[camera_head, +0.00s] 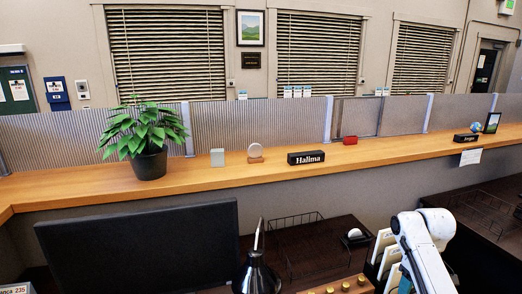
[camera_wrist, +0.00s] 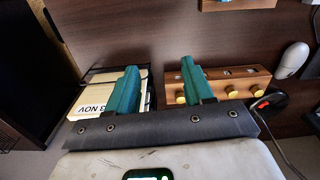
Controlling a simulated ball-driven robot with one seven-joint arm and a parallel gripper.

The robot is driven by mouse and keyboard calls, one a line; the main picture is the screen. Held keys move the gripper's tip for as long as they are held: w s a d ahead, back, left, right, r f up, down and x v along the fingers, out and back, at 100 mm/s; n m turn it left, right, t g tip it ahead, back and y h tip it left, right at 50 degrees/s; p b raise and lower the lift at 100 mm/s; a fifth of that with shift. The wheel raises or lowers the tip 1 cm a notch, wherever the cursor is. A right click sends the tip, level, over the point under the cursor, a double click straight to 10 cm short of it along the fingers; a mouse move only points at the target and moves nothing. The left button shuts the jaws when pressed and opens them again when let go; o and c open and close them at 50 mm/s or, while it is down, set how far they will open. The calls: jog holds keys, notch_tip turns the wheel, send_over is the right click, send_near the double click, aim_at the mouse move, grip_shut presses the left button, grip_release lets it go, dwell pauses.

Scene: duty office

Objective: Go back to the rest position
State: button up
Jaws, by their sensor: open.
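My gripper (camera_wrist: 158,90) shows in the wrist view with its two teal fingers spread apart. Nothing is between the fingers. Beyond them lie a card holder with a card reading "3 NOV" (camera_wrist: 92,106) behind the left finger and a wooden block with brass knobs (camera_wrist: 240,82) behind the right finger. I cannot tell whether the fingers touch either one. In the head view my white arm (camera_head: 425,255) reaches up at the lower right; the gripper itself is not visible there.
A wooden counter (camera_head: 230,177) runs across, bearing a potted plant (camera_head: 150,162), a "Halima" nameplate (camera_head: 306,157) and a red object (camera_head: 350,140). A dark monitor (camera_head: 140,250), a lamp (camera_head: 257,276) and a wire tray (camera_head: 300,235) stand below. A mouse (camera_wrist: 291,60) lies at the right.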

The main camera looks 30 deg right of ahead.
jog(key=a+f+n+t+y, duration=0.1)
jog(key=a+f, duration=0.4)
jog(key=a, duration=0.8)
jog(key=a+f, duration=0.4)
jog(key=a, duration=0.9)
jog(key=s+a, duration=0.2)
jog(key=s+a+f, duration=0.1)
jog(key=s+a, duration=0.5)
jog(key=shift+s+f, duration=0.2)
jog(key=shift+f, duration=0.2)
jog(key=s+a+r+h, duration=0.1)
jog(key=s+r, duration=0.1)
jog(key=s, duration=0.7)
jog(key=shift+a, duration=0.15)
jog(key=shift+r, duration=0.1)
